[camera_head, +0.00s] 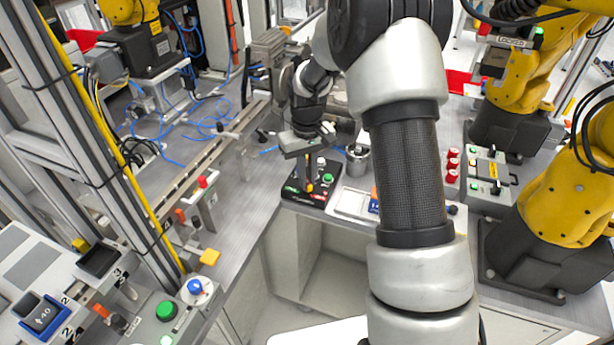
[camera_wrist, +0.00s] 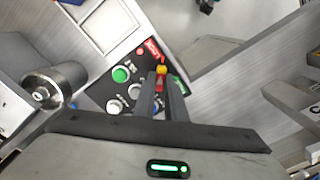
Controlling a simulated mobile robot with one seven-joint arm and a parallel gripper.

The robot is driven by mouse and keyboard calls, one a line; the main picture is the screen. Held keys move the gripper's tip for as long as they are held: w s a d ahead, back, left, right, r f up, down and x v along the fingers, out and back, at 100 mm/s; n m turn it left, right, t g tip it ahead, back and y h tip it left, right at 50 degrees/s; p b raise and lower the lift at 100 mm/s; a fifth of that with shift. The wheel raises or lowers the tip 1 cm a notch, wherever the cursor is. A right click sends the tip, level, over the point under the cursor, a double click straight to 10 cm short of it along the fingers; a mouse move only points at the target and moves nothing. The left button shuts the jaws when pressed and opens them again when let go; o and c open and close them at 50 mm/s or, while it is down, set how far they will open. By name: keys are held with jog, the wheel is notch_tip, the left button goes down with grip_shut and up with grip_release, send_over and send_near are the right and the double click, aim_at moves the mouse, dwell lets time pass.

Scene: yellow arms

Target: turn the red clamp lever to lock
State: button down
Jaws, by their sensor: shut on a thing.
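A black control box (camera_head: 315,181) sits on the metal bench, below my arm in the head view. It also shows in the wrist view (camera_wrist: 116,83), with a green button, pale round knobs and a red label. My gripper (camera_head: 309,186) points down at this box. In the wrist view, its two dark fingers (camera_wrist: 161,78) are close together around a small red lever (camera_wrist: 159,84) with a yellow end (camera_wrist: 161,70). The fingers hide most of the lever, so its angle and any lock marking cannot be read.
A metal cylinder (camera_head: 357,162) stands right of the box; a white tray (camera_head: 352,203) lies beside it. A rail fixture with another red-topped part (camera_head: 202,182) is at left.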

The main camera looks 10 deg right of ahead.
jog(key=c, duration=1.8)
grip_release()
jog(key=shift+r, duration=0.1)
notch_tip(320, 180, up, 17)
jog(key=p, duration=0.1)
jog(key=shift+r, duration=0.15)
